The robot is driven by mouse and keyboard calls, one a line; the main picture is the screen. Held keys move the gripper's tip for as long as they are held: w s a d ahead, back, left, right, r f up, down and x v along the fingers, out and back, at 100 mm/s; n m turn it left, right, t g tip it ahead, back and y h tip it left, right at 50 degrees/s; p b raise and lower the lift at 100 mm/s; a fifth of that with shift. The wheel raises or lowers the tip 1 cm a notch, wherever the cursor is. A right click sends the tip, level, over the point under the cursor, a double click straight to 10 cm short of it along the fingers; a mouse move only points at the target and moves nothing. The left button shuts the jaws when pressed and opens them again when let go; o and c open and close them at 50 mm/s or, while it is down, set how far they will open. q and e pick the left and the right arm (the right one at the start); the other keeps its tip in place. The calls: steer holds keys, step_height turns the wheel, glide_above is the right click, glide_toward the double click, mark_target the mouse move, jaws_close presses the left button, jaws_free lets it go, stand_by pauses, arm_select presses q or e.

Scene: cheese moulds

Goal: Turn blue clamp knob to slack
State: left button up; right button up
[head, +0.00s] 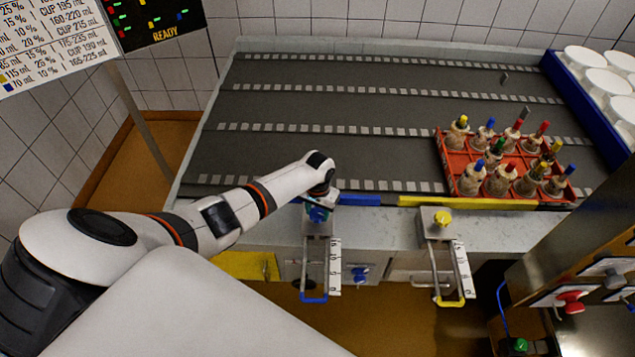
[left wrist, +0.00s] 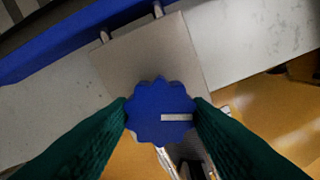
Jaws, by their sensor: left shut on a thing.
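The blue clamp knob (left wrist: 158,108) is a scalloped disc with a pale line mark that points right in the left wrist view. It sits on a grey block (left wrist: 140,60). My left gripper (left wrist: 160,112) is shut on the knob, with one green finger on each side. In the head view the knob (head: 318,215) shows under my left gripper (head: 319,206) at the table's front edge. A ruled scale (head: 335,265) and a blue-tipped lever (head: 314,299) hang below it. My right gripper is in neither view.
A similar clamp with a yellow knob (head: 442,218) stands to the right. A red crate (head: 450,160) of bottles with coloured tops sits on the grey table (head: 300,95). A blue tray (head: 590,105) holds white tubs. A chart (head: 50,40) stands at left.

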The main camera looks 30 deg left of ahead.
mark_target(318, 213)
arm_select(q)
steer(key=shift+w+r+n+p, duration=0.1)
steer(key=shift+n+p, duration=0.95)
steer(key=shift+n, duration=1.15)
steer(key=o, duration=1)
step_height(318, 213, up, 12)
steer(key=shift+f+b, duration=0.1)
steer(key=shift+b, duration=0.3)
